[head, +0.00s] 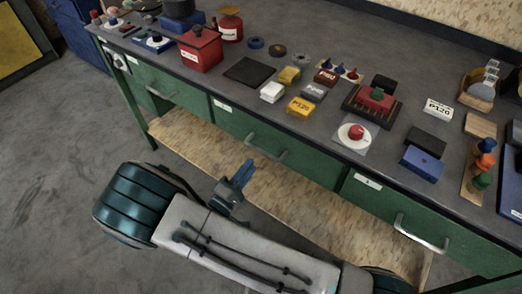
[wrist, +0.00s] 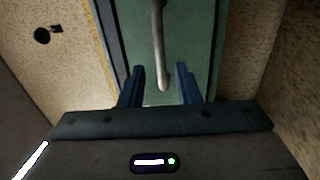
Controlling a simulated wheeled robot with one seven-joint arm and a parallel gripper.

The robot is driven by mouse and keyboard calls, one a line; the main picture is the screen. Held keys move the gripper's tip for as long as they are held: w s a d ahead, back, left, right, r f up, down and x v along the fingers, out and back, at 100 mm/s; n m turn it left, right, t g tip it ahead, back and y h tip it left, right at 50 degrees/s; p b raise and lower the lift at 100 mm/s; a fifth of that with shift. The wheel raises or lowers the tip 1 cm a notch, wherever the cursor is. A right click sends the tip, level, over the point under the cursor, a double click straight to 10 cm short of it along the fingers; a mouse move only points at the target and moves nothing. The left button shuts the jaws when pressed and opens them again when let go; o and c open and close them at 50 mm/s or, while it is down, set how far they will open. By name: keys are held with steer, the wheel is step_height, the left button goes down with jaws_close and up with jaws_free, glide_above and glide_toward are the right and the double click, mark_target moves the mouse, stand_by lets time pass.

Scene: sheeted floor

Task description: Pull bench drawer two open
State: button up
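The green workbench has three drawer fronts in a row in the head view, all looking closed. The middle drawer (head: 300,157) has a metal bar handle (head: 265,149); its label is too small to read. My gripper (head: 245,174) is just below and left of this handle in the head view. In the wrist view my gripper (wrist: 160,68) is open, with one dark finger on each side. A handle (wrist: 158,45) on a green front (wrist: 195,40) appears between the fingers, its end near fingertip level. I cannot tell whether they touch.
The left drawer (head: 175,88) and right drawer (head: 400,207) flank it, the right with its own handle (head: 421,234). A wooden lower shelf (head: 195,148) runs underneath. The floor at left is clear.

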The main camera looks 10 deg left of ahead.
mark_target(261, 151)
steer(key=x, duration=0.7)
steer(key=shift+s, duration=0.1)
jaws_close()
